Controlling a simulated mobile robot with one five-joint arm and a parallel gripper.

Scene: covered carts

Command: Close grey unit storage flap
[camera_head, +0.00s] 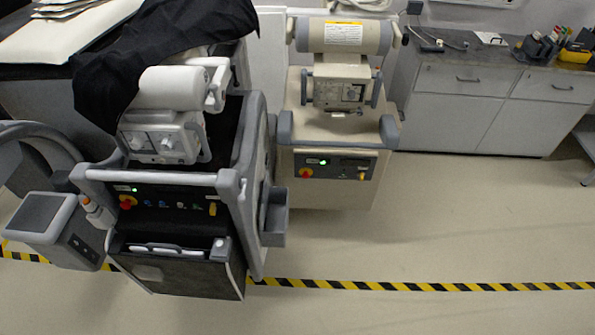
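The grey unit (252,150) stands left of centre, with a black cloth (160,50) draped over its upper part. Its storage flap (195,277) is the dark front panel low on the unit, below the control panel (165,200). The flap's top edge leans outward from the body. A slot shows behind it, with white items (165,250) inside, so it appears open. The bottom of the slot is hidden. My gripper is not in view.
A beige unit (335,175) stands behind on the right. A grey side holder (274,220) juts from the grey unit's right side. A grey device with a dark screen (40,212) is at the left. Floor to the right is clear, crossed by yellow-black tape (420,287).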

